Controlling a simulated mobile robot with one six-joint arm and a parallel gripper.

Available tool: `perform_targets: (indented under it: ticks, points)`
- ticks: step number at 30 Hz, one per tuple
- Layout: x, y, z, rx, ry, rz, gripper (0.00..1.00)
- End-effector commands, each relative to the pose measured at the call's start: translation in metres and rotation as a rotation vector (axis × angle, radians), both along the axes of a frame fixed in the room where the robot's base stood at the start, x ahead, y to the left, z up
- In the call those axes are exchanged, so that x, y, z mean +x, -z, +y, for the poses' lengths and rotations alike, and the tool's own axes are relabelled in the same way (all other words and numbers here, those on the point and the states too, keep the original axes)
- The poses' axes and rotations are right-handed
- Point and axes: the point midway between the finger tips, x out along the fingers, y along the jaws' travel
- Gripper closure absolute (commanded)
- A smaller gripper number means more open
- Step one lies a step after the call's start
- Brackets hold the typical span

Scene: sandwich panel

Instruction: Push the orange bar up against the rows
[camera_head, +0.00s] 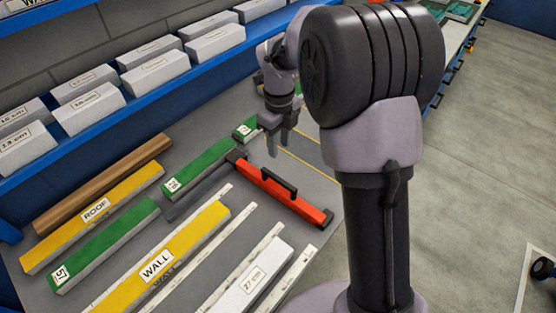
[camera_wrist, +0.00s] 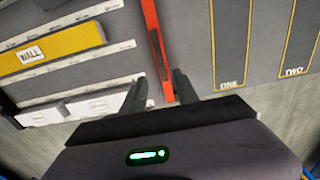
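The orange bar (camera_head: 285,196) lies flat on the grey table and carries a black handle. In the wrist view the bar (camera_wrist: 151,22) runs from the top edge down between my fingertips. The rows lie to its left: a yellow ROOF panel (camera_head: 95,213), green panels (camera_head: 110,240), a yellow WALL panel (camera_head: 175,255) and white strips. In the wrist view the strip ends are apart from the bar, with grey table between.
A blue shelf (camera_head: 150,90) with several labelled grey blocks stands behind the rows. A brown beam (camera_head: 105,183) lies at the back. To the right of the bar are table areas outlined in yellow and marked ONE (camera_wrist: 231,85) and TWO (camera_wrist: 293,71), which look empty.

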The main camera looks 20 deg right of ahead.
Motion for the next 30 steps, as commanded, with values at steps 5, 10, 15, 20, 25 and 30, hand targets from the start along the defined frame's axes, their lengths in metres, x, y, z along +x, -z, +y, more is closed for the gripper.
perform_targets:
  ticks: [5,10,15,20,25,30]
  points:
    - [-0.002,0.062,0.000,0.001,-0.001,0.006,0.64]
    - [-0.001,0.109,0.000,0.001,-0.002,0.004,0.64]
    - [-0.001,0.136,0.000,0.002,-0.002,0.003,0.64]
    - [0.000,0.142,0.000,0.001,-0.003,0.000,0.64]
    - [0.000,0.142,0.000,0.001,-0.003,0.000,0.64]
    - [-0.001,0.142,0.000,0.001,-0.003,0.001,0.91]
